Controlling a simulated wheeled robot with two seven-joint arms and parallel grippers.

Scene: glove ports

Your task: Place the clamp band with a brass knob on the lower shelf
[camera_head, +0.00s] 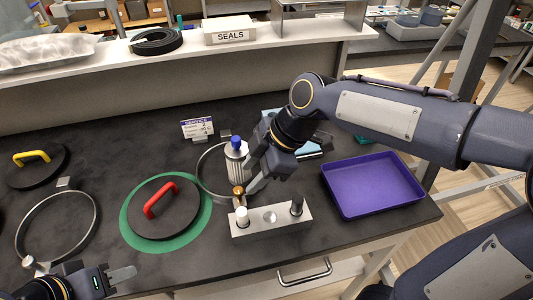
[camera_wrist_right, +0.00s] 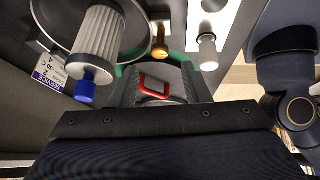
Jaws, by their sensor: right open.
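The clamp band with a brass knob is a thin metal ring (camera_head: 201,165) lying on the dark bench. Its brass knob (camera_head: 239,190) is at its front right, and the knob also shows in the right wrist view (camera_wrist_right: 159,42). My right gripper (camera_head: 254,182) is open just beside the knob, with nothing seen between its fingers. A white filter with a blue cap (camera_head: 236,160) stands at the ring and hides part of it. A long white shelf (camera_head: 190,48) runs along the back. My left gripper (camera_head: 120,282) is at the lower left, its opening unclear.
A second clamp band (camera_head: 93,222) lies at left. A red-handled lid (camera_head: 180,212) rests on a green ring (camera_head: 128,226). A metal block with posts (camera_head: 270,218) stands in front of my right gripper. A purple tray (camera_head: 372,185) is at right. A SEALS box (camera_head: 236,29) occupies the shelf.

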